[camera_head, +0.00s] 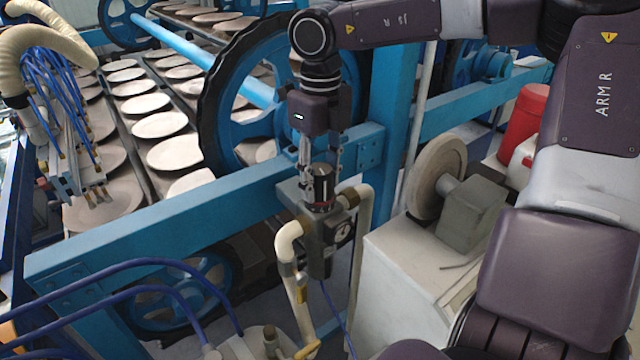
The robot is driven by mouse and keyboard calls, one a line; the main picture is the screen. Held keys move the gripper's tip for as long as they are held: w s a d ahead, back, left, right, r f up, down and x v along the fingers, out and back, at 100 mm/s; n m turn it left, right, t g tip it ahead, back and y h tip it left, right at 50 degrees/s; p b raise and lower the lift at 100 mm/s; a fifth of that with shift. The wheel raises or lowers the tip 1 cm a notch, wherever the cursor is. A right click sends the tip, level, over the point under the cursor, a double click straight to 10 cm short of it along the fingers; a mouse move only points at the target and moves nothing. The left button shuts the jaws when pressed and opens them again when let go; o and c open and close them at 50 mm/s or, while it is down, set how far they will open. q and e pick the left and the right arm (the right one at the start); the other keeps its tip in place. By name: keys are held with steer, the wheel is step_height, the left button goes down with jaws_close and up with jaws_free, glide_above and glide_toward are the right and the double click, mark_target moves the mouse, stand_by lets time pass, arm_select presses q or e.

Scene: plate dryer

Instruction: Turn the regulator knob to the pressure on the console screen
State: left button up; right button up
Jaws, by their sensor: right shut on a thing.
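The regulator (318,238) is a grey block fixed at the blue frame, with cream pipes on both sides. Its dark knob (321,192) with a reddish ring at its base stands on top. A small round gauge (344,232) is on its front; its needle is too small to read. My right gripper (318,188) points down from above and is shut on the knob, its fingers on either side. My left gripper is not in view. The console screen is not in view.
A blue beam (160,222) crosses behind the regulator, with a large black-rimmed wheel (215,100) beyond. Rows of plates (160,125) lie at the left. A grinder-like wheel (437,175) on a pale cabinet (405,285) stands close at the right. Blue hoses (150,262) run at the lower left.

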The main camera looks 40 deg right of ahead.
mark_target(321, 169)
steer(key=shift+n+b, duration=0.55)
steer(key=shift+n, duration=0.95)
steer(key=o, duration=1.2)
steer(key=shift+c, duration=0.2)
steer(key=shift+r, duration=0.1)
step_height(321, 169, up, 12)
steer(key=shift+f, duration=0.1)
